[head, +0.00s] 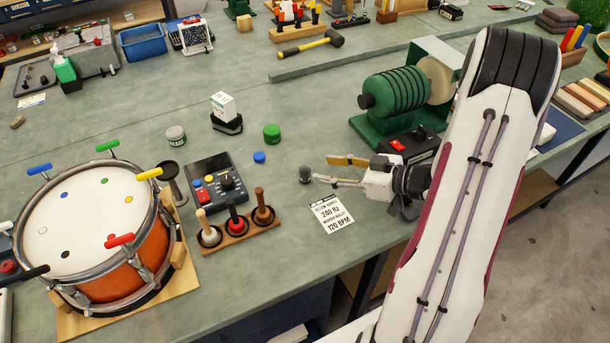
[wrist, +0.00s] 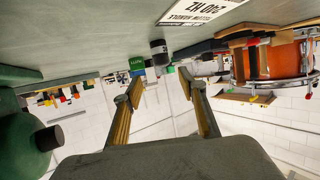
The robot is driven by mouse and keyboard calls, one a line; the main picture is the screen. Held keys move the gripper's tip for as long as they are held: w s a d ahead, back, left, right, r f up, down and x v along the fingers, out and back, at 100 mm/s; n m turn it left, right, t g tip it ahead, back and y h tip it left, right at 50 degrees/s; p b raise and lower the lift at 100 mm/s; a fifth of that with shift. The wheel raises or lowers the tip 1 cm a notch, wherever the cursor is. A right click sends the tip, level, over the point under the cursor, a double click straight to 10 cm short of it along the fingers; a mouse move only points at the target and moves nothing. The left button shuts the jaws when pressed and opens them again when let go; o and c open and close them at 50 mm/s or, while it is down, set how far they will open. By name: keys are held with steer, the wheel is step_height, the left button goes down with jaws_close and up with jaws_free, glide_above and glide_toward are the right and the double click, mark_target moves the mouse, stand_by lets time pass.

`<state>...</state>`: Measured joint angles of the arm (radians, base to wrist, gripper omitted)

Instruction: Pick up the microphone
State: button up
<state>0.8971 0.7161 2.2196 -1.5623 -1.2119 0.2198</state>
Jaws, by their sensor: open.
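A small, short dark grey cylinder (head: 305,174), which looks like the microphone, stands on the green bench near its front edge. In the upside-down wrist view it shows as a dark cylinder with a lighter grey end (wrist: 158,50). My gripper (head: 323,169) is open, low over the bench, with its fingers pointing left towards the cylinder. In the wrist view the cylinder is beyond the gap between my fingertips (wrist: 161,76). I see no contact, and nothing is between the fingers. The cylinder's fine detail is too small to tell.
A printed card (head: 333,215) lies just in front. A wooden rack of handles (head: 240,229), a control box (head: 216,180) and the drum (head: 90,230) stand to the left. A green cylinder (head: 271,133) stands behind. A green motor machine (head: 400,95) is close behind my gripper.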

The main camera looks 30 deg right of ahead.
mark_target(307, 169)
steer(key=shift+x, duration=1.3)
steer(key=shift+x, duration=1.75)
steer(key=shift+w+a+f, duration=0.4)
steer(key=shift+w+a, duration=0.05)
steer(key=shift+a, duration=0.15)
jaws_close()
